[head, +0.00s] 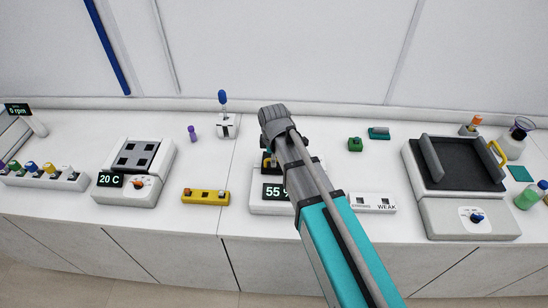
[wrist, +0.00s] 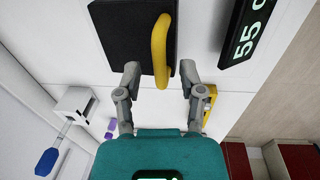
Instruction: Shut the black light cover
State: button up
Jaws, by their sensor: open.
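A square black cover (wrist: 128,32) with a curved yellow handle (wrist: 160,45) shows at the top of the wrist view, beside a dark display (wrist: 246,32) reading 55. The cover's tilt is unclear from this angle. My gripper (wrist: 160,70) is open, with one finger on each side of the handle's near end. Whether either finger touches the handle cannot be told.
A yellow button block (head: 206,196) and a heater reading 20 C (head: 112,180) stand to the left. A blue-tipped lever (head: 222,98) and a purple vial (head: 192,133) are behind. A white STRONG/WEAK box (head: 372,203) and a large black-topped device (head: 462,175) are to the right.

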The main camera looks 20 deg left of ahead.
grip_shut()
jog(key=shift+w+a+r+p, duration=0.15)
jog(key=shift+w+r+p, duration=0.45)
jog(key=shift+w+r, duration=0.05)
grip_release()
jog(key=shift+f, duration=0.1)
jog(key=shift+s, duration=0.1)
dwell(0.3)
